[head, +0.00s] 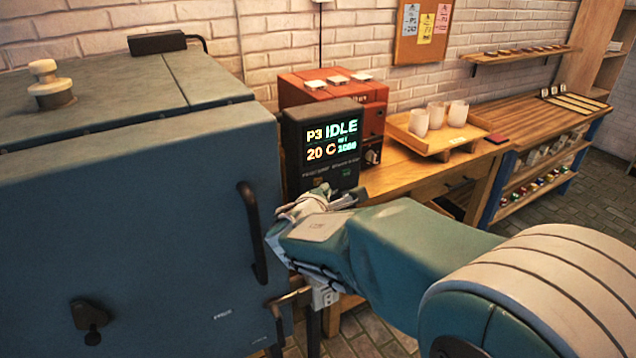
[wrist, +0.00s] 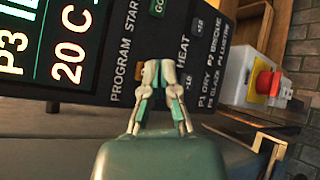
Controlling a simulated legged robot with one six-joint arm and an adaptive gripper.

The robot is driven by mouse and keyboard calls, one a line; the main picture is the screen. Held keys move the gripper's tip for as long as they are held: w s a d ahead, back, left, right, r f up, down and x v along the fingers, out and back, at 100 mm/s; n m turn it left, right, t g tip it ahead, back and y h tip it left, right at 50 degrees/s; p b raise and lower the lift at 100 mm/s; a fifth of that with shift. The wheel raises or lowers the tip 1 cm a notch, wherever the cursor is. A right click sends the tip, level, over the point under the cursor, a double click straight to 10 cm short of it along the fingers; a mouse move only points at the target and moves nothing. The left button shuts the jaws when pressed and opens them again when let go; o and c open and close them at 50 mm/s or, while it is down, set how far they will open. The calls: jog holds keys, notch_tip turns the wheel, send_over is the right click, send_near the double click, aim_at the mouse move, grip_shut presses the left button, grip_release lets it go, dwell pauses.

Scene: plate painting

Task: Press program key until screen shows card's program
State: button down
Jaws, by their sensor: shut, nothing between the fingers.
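The controller (head: 293,148) stands at the kiln's right side. Its screen (head: 332,140) reads P3 IDLE, 20 C and a set value that looks like 1080. In the wrist view the panel appears turned sideways, with part of the screen (wrist: 68,45) at the left. The PROGRAM label (wrist: 121,83) is beside a small orange key, partly hidden by my fingers. My gripper (wrist: 159,68) is shut and empty, its tips over the panel by that key; I cannot tell whether they touch. Pinned cards (head: 410,20) hang on the board; their writing is too small to read.
The blue kiln (head: 140,190) fills the left, with a dark handle (head: 252,232) near my arm. A red box (head: 300,88) stands behind the controller. A tray (head: 400,128) with cups is to the right. The wrist view shows a red emergency button (wrist: 268,84).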

jog(key=shift+s, duration=0.1)
jog(key=shift+s+d, duration=0.7)
jog(key=shift+s, duration=0.3)
jog(key=shift+s+d, duration=0.7)
jog(key=shift+s, duration=0.3)
jog(key=s+d+m+g+h, duration=0.25)
jog(key=s+d+m, duration=0.3)
jog(key=d, duration=0.35)
jog(key=s+d+m+g+h, duration=0.2)
jog(key=s+d+m+g, duration=0.3)
jog(key=d, duration=0.3)
jog(key=s+f+m+g+y, duration=0.1)
jog(key=s+m+g+y, duration=0.1)
jog(key=s+m+y, duration=0.5)
jog(key=s+m, duration=0.5)
jog(key=s, duration=0.3)
jog(key=shift+s+a+f, duration=0.15)
jog(key=shift+a+f, duration=0.2)
